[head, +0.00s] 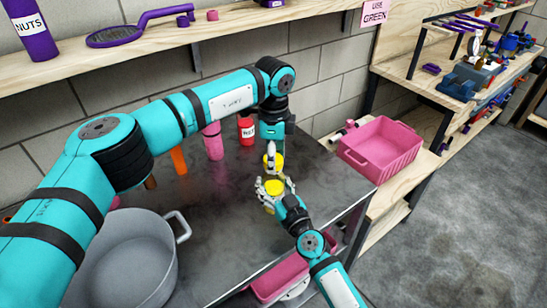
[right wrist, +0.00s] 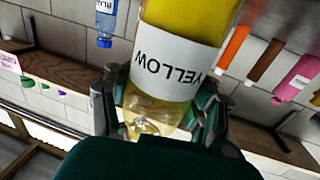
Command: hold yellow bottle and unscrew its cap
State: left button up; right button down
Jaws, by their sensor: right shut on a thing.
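The yellow bottle (right wrist: 185,25) shows large in the right wrist view, its label reading upside down there. In the head view a yellow part (head: 275,187) of it shows between the fingers of my right gripper (head: 268,186), which is shut on it above the dark table. My left gripper (head: 271,152) points down from above, just behind the right one. A second yellow piece (head: 279,161), which looks like the cap, shows at its fingertips. Whether the left fingers grip it, and whether it touches the bottle, I cannot tell.
A grey pot (head: 125,262) stands front left on the dark table (head: 225,235). Orange (head: 179,160), pink (head: 213,141) and red (head: 246,129) bottles stand at the back. A pink crate (head: 383,147) is to the right, and another pink container (head: 280,278) lies below the table's front edge.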

pick_arm(q)
jog(key=shift+r, duration=1.05)
jog(key=shift+r, duration=0.1)
jog(key=shift+r, duration=1.9)
pick_arm(e)
jog(key=shift+c, duration=1.5)
grip_release()
jog(key=v, duration=1.2)
